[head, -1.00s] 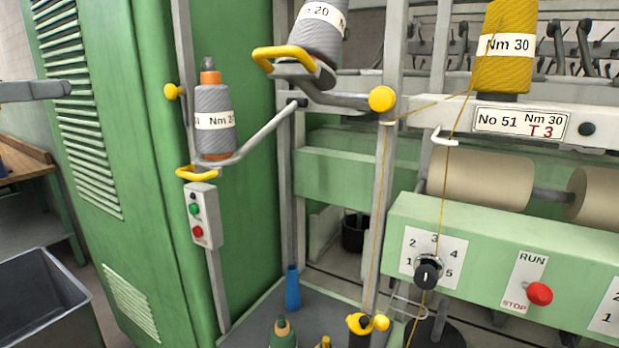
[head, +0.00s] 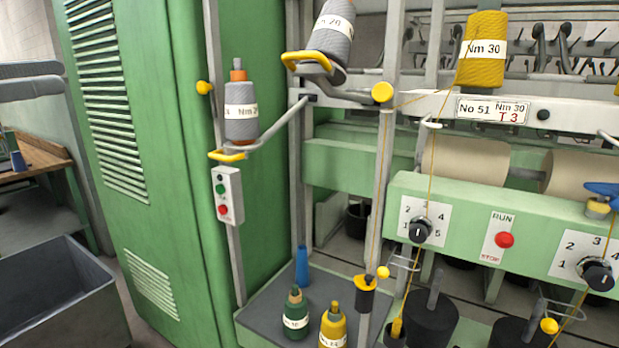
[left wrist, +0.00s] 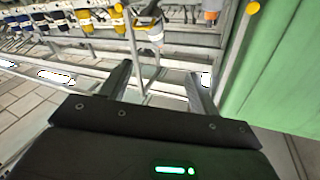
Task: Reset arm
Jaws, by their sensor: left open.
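Spinning-frame rails and bobbins show beyond the fingertips. My right gripper is in neither current view.
The green cabinet (head: 150,150) stands close at centre left. A grey bin (head: 60,295) and a wooden bench (head: 35,165) are at the left. A grey cone (head: 241,110) sits on a holder. A yellow Nm 30 cone (head: 481,55) stands on the machine (head: 470,215).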

